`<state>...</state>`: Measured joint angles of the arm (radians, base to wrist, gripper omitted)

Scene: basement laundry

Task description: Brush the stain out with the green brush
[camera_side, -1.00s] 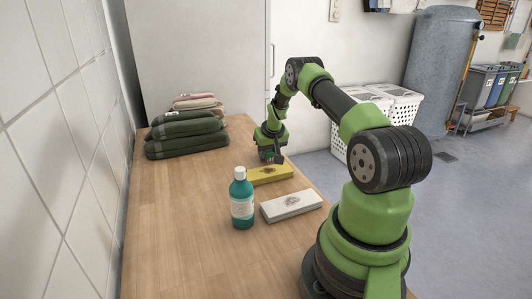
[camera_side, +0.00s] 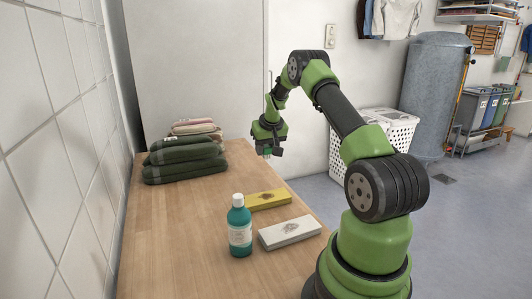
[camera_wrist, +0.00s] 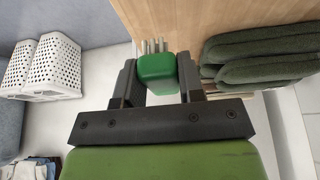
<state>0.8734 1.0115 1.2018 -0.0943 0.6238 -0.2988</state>
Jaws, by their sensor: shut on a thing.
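My gripper (camera_side: 267,154) is above the far right part of the wooden worktop, clear of the surface. In the wrist view, my gripper (camera_wrist: 160,82) is shut on the green brush (camera_wrist: 157,75). Its pale bristles (camera_wrist: 153,45) show beyond the green block. In the side view the brush is small and mostly hidden by the fingers. A yellow pad (camera_side: 275,202) with a dark stain (camera_side: 264,196) lies on the worktop below and nearer than my gripper. A white pad (camera_side: 285,239) with a grey stain (camera_side: 290,227) lies nearer still.
A teal bottle (camera_side: 239,228) stands upright left of the white pad. A white basket (camera_side: 390,130) stands on the floor beyond. The worktop's left front is clear.

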